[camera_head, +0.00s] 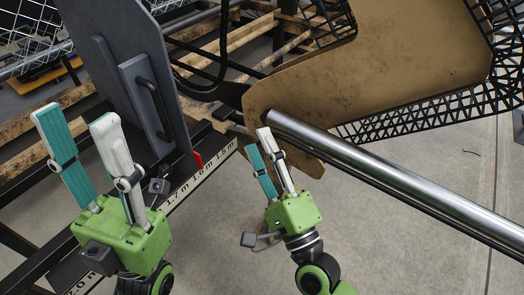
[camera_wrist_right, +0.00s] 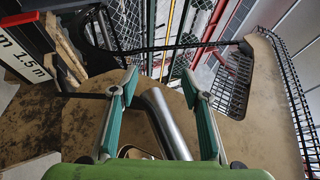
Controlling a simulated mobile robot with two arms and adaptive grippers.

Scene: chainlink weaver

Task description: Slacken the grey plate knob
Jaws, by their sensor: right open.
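The grey plate (camera_head: 120,50) stands upright at the upper left of the head view, with a black bar handle (camera_head: 152,105) on its face. A small red part (camera_head: 197,160) shows at its lower right corner, beside the measuring rail; I cannot tell whether it is the knob. My left gripper (camera_head: 76,114) is open and empty, left of and in front of the plate. My right gripper (camera_head: 259,141) is open and empty, right of the red part and close to a steel tube's end. Its spread fingers also show in the right wrist view (camera_wrist_right: 160,85).
The steel tube (camera_head: 400,182) slants across the right side. Behind it are a worn brown panel (camera_head: 390,65) and black mesh (camera_head: 440,110). The rail (camera_head: 185,182) carries metre marks. Wooden slats (camera_head: 225,50) lie behind. The concrete floor (camera_head: 420,250) is clear at lower right.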

